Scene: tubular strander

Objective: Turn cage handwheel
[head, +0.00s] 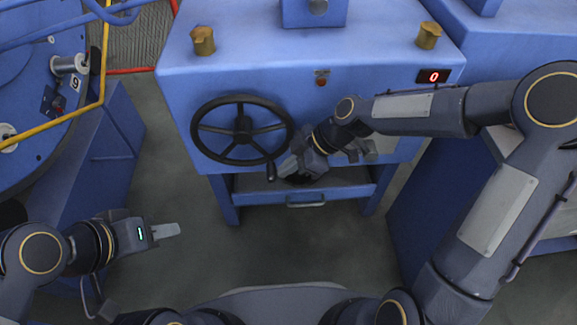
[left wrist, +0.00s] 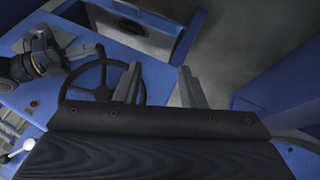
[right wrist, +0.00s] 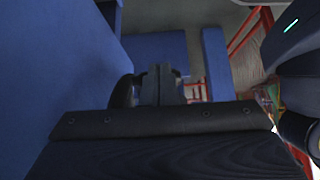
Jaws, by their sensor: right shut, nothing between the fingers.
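The black cage handwheel (head: 242,117) is mounted on the front of the blue machine cabinet in the head view. It has several spokes and a dark handle (head: 271,172) at its lower right rim. My right gripper (head: 287,165) is shut and empty beside the lower right rim, close to the handle; I cannot tell whether it touches. In the right wrist view its fingers (right wrist: 159,82) are together, with a dark curved part of the wheel (right wrist: 122,92) behind them. My left gripper (head: 166,231) is open and empty, low and left of the wheel. The wheel (left wrist: 92,80) also shows in the left wrist view.
The blue cabinet (head: 310,90) carries a red "0" display (head: 434,76), a red button (head: 321,77) and two brass knobs on top. A shelf (head: 340,182) sits under the wheel. A blue drum with a yellow rail (head: 95,95) stands at left. Grey floor in front is clear.

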